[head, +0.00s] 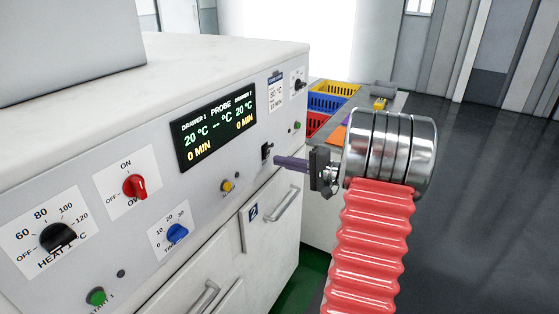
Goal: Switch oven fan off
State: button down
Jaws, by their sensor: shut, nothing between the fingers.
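My gripper (279,162) is shut and empty, its fingers pointing left at the front of the white oven panel (215,212). The fingertips are just right of and slightly below a small black switch (266,151); I cannot tell whether they touch it. The switch's label and position are too small to read. Further left, a red knob (135,187) sits on a plate marked ON and OFF; its lower lettering is partly hidden.
A lit display (214,129) reads 20 °C and 0 MIN for two drawers. A black heat knob (58,238), blue knob (177,233), yellow button (227,186) and green button (96,296) are on the panel. Coloured bins (327,102) stand behind. Open floor lies right.

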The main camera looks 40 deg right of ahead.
jog(key=s+d+f, duration=0.2)
jog(key=s+d, duration=0.1)
jog(key=s, duration=0.8)
jog(key=shift+d, duration=0.4)
jog(key=s+a+f+m+g, duration=0.25)
jog(key=a+f+g, duration=0.2)
jog(key=f, duration=0.35)
jog(key=s+a+n+g, duration=0.35)
jog(key=a+g, duration=0.25)
jog(key=a, duration=0.8)
jog(key=s+a+r+n+h, duration=0.1)
jog(key=a+r+n, duration=0.3)
jog(key=a, duration=0.4)
jog(key=s+a+r+n+h, duration=0.2)
jog(key=a+r+n, duration=0.2)
jog(key=a, duration=0.4)
jog(key=s+a+r+n+h, duration=0.2)
jog(key=a+n, duration=0.3)
jog(key=a, duration=0.3)
jog(key=shift+a+r, duration=0.25)
jog(key=shift+r, duration=0.65)
jog(key=c, duration=2.5)
grip_release()
jog(key=shift+s, duration=0.1)
